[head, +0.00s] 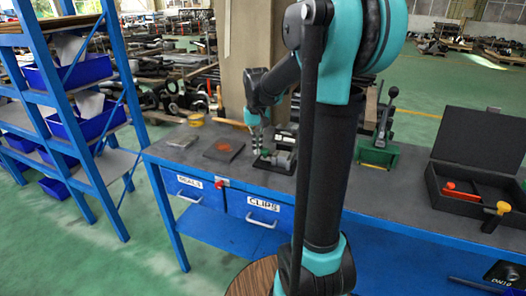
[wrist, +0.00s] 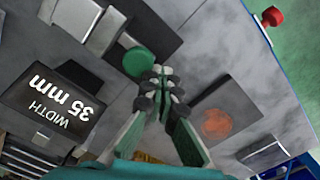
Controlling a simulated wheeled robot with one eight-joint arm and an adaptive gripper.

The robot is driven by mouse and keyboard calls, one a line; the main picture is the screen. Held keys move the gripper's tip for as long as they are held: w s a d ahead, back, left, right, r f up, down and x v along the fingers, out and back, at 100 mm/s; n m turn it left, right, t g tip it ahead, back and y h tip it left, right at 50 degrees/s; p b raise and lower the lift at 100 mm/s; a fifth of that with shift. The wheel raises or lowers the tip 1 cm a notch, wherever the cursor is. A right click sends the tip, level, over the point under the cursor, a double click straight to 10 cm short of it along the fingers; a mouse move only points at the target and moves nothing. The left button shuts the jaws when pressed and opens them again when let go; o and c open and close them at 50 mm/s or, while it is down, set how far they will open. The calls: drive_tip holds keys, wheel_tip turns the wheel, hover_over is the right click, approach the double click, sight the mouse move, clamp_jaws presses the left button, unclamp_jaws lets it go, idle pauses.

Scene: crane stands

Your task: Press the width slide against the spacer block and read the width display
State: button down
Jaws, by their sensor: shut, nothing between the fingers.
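My gripper (wrist: 166,72) is shut and empty, fingers together, pointing down over the bench. In the head view my gripper (head: 257,150) is just left of a small dark fixture (head: 270,167) with grey blocks. In the wrist view a green round knob (wrist: 139,61) lies close beside my fingertips; whether they touch it I cannot tell. Beyond it are a dark grey slide-like part (wrist: 150,30) and a pale grey block (wrist: 75,14); I cannot tell for certain which is the spacer block. The width display (wrist: 52,105) appears upside down and reads "WIDTH 35 mm".
A dark square plate with an orange-red patch (head: 223,150) lies left of the fixture. A green lever press (head: 380,150) and an open black case (head: 475,165) stand right. A red button (wrist: 272,16) is at the bench's front edge. Blue shelves (head: 70,100) stand left.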

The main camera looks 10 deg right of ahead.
drive_tip(key=shift+r, duration=0.1)
drive_tip(key=shift+w+a+r, duration=0.1)
drive_tip(key=shift+a+r, duration=0.05)
drive_tip(key=shift+r, duration=0.8)
drive_tip(key=shift+w+a+r, duration=0.15)
drive_tip(key=shift+a+r, duration=0.05)
drive_tip(key=shift+r, duration=0.8)
drive_tip(key=shift+w+a+r, duration=0.1)
drive_tip(key=shift+a+r, duration=0.05)
drive_tip(key=shift+r, duration=0.8)
